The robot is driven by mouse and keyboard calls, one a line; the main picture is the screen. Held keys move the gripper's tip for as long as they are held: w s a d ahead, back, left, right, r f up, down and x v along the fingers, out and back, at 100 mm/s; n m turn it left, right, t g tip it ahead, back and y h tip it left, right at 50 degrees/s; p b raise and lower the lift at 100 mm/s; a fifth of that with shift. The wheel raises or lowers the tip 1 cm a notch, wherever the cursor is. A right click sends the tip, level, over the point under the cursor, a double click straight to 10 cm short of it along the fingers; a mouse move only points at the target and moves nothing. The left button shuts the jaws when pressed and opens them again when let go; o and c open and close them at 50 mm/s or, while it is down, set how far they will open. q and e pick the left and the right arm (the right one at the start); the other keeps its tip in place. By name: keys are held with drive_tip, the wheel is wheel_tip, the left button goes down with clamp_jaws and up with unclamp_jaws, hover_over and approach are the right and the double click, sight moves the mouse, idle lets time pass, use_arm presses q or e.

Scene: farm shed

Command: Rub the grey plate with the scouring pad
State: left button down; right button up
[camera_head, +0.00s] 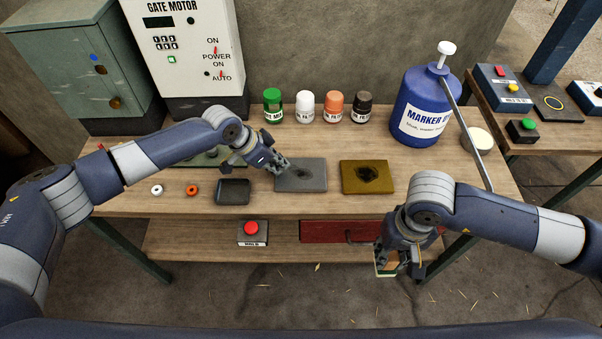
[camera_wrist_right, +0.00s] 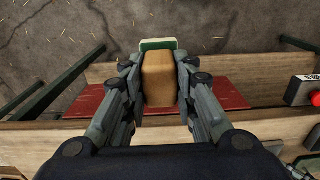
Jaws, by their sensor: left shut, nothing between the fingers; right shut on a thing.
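The grey plate (camera_head: 312,178) lies flat on the wooden table, with a dark stain near its middle. My left gripper (camera_head: 284,168) is shut and empty, its fingertips over the plate's left part; I cannot tell whether they touch it. My right gripper (camera_head: 390,260) is in front of the table's front edge. It is shut on the scouring pad (camera_wrist_right: 158,78), a block with a tan body and a green face, which hangs over the floor. The pad's green and pale edge also shows below the fingers in the head view (camera_head: 386,272).
A brass-coloured plate (camera_head: 349,180) with a dark stain lies right of the grey one. Several capped jars (camera_head: 304,107) and a blue marker jug (camera_head: 421,107) stand behind. A red-button box (camera_head: 252,232) is on the lower shelf.

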use_arm(q)
drive_tip(key=shift+f, duration=0.3)
use_arm(e)
drive_tip(key=shift+f, duration=0.2)
idle(0.3)
use_arm(q)
drive_tip(key=shift+r, duration=0.15)
use_arm(e)
drive_tip(key=shift+r, duration=0.15)
